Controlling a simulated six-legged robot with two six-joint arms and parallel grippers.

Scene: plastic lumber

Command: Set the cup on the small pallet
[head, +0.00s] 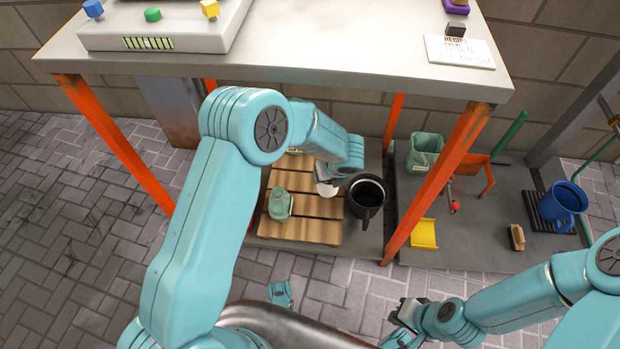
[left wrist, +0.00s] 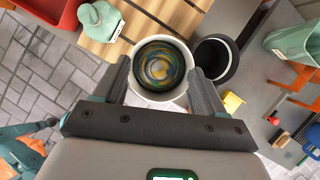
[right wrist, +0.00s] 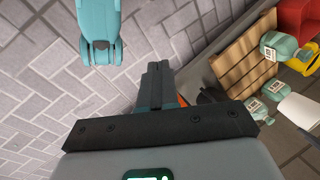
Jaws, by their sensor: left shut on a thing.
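The white cup (head: 326,188) is between the fingers of my left gripper (head: 330,176), which is shut on it. In the left wrist view the cup (left wrist: 160,72) shows its round mouth and a multicoloured inside. The small wooden pallet (head: 315,228) lies on the low shelf under the table. In the head view the cup is over the pallet's right part; whether it touches the slats I cannot tell. A green jug (head: 280,203) stands on the pallet's left part. My right gripper (right wrist: 157,78) is shut and empty, away from the pallet.
A black mug (head: 367,195) stands right beside the pallet, close to the cup. An orange table leg (head: 440,180) rises to its right. A green bin (head: 424,151), a yellow piece (head: 423,234) and a blue mug (head: 563,205) are farther right. The tabletop (head: 330,55) overhangs behind.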

